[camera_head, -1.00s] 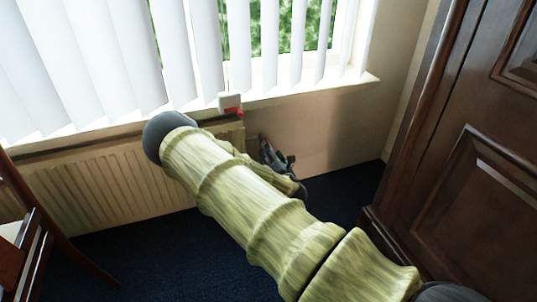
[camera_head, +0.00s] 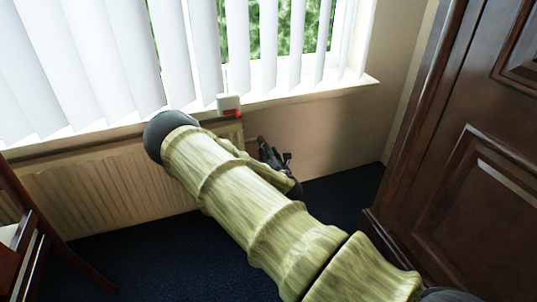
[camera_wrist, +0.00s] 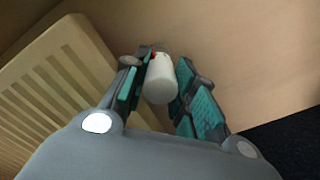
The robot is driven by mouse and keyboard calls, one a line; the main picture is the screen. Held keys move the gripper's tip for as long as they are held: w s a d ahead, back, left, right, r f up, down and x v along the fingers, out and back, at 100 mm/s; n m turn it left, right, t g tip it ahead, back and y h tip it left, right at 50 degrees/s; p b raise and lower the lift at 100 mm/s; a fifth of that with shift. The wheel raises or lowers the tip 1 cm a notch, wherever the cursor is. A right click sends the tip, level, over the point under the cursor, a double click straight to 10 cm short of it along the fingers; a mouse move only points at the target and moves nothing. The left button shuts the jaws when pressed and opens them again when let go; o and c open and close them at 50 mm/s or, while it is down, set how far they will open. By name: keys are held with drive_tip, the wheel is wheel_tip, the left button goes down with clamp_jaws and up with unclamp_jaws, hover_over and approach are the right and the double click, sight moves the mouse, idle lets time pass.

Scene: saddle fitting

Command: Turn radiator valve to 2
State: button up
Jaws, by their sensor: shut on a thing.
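The radiator valve (camera_wrist: 160,82) is a white rounded knob with a small red mark near its far end, seen in the wrist view. My gripper (camera_wrist: 164,72) is shut on it, with teal finger pads on its left and right sides. In the head view my gripper (camera_head: 272,155) shows as a dark shape beside the right end of the radiator, partly behind my arm. The valve is hidden there. No number on the knob can be read.
The cream radiator (camera_head: 110,185) runs along the wall under the window sill (camera_head: 310,92); it also fills the left of the wrist view (camera_wrist: 50,80). A small white and red box (camera_head: 229,104) sits on the sill. A dark wooden cabinet (camera_head: 450,170) stands at right, a chair (camera_head: 35,235) at left.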

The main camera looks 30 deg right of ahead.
drive_tip(key=shift+r+m+p, duration=0.1)
drive_tip(key=shift+m+p, duration=0.3)
drive_tip(key=shift+p, duration=0.05)
drive_tip(key=m+p, duration=0.3)
drive_tip(key=shift+r+m, duration=0.1)
drive_tip(key=shift+m, duration=0.3)
drive_tip(key=m+p, duration=0.4)
drive_tip(key=m, duration=0.1)
drive_tip(key=m+p, duration=0.3)
drive_tip(key=m, duration=0.2)
drive_tip(key=shift+w+m, duration=0.1)
drive_tip(key=shift+m, duration=0.3)
drive_tip(key=shift+m+p, duration=0.95)
drive_tip(key=shift+m, duration=1.35)
